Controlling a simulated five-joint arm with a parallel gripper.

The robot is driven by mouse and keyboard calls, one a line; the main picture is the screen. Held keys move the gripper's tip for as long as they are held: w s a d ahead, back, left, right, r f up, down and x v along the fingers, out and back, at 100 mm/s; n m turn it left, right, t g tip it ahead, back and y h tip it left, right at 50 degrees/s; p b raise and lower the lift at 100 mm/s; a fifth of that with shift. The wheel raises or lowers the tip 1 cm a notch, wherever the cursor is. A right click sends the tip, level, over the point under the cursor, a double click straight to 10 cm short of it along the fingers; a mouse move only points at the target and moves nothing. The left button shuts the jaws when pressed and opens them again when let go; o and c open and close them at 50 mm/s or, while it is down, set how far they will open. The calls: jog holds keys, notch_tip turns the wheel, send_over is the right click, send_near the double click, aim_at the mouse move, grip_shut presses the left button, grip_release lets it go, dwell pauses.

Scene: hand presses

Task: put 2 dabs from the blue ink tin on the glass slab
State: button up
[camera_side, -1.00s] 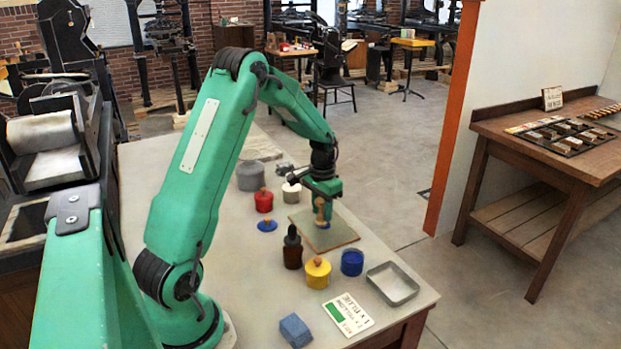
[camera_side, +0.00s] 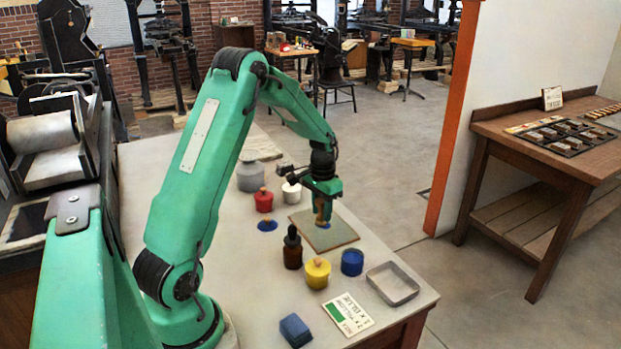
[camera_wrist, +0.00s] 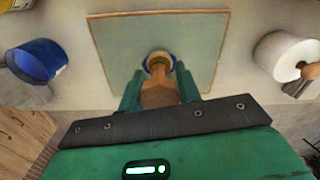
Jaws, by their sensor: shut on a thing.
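My gripper (camera_side: 322,200) is shut on a wooden dabber (camera_wrist: 158,92), held upright over the glass slab (camera_side: 335,239). The dabber's lower end is blue. In the wrist view, blue shows around its foot near the middle of the slab (camera_wrist: 108,45); I cannot tell whether this is ink on the slab or only the dabber's end. In the side view the foot is at or just above the slab. The blue ink tin (camera_side: 352,262) stands open near the slab's front right corner; it also shows at the left of the wrist view (camera_wrist: 35,62).
A blue lid (camera_side: 267,225) lies left of the slab. A metal tray (camera_side: 393,283), card (camera_side: 347,314) and blue block (camera_side: 295,330) lie in front.

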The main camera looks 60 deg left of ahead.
jog(key=shift+r, duration=3.5)
